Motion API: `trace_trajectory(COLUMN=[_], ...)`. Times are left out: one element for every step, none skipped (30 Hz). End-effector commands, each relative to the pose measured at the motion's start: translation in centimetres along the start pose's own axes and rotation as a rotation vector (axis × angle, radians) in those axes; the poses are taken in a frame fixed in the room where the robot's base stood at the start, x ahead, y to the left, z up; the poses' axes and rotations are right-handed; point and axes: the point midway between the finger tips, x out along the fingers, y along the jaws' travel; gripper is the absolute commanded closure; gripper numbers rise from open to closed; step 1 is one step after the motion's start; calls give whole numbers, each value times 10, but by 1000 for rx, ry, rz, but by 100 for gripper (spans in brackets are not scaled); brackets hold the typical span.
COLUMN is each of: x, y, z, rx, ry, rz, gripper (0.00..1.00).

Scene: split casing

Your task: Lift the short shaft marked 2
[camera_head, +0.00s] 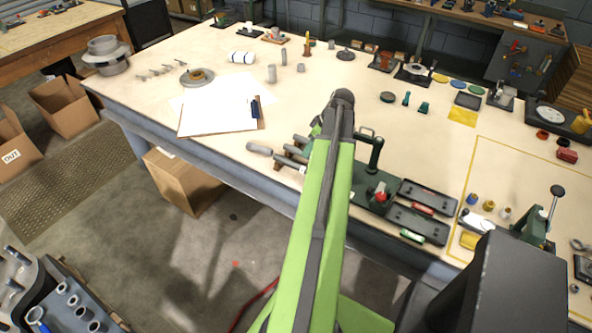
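Several short grey shafts lie near the front edge of the bench, just left of my green arm. One grey shaft (260,149) sits furthest left, and another grey shaft (288,162) is close to its right. They seem to rest on small brown supports, partly covered by my arm. No number can be read on any of them, so I cannot tell which is marked 2. My arm reaches up over the bench, and its far end is beside the shafts. My gripper cannot be made out; the arm hides that area.
A clipboard with paper (215,117) lies left of the shafts. A green hand press (374,180) and dark trays (418,222) stand right of my arm. A yellow-outlined area (530,170) is further right. The bench top (330,75) behind the shafts has clear room.

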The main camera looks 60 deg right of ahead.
Motion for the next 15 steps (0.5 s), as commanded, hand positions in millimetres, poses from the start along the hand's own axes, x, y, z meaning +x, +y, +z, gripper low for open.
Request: trace_trajectory(x=[23,30,38,45,52,60,67,73,81,85,89,91,92,92,90], y=[0,0,0,0,0,0,0,0,0,0,0,0,0,0,0], z=[4,4,4,4,4,4,4,4,3,3,2,2,1,1,0], rx=[-2,-2,-2,-1,-1,0,-1,-1,-1,-1,-1,0,0,1,1], ry=[0,0,0,0,0,0,0,0,0,0,0,0,0,0,-1], rz=[-1,-1,-1,-1,-1,-1,-1,-1,-1,-1,-1,-1,-1,-1,-1], gripper=[47,47,47,47,47,47,47,47,47,47,47,47,47,47,47])
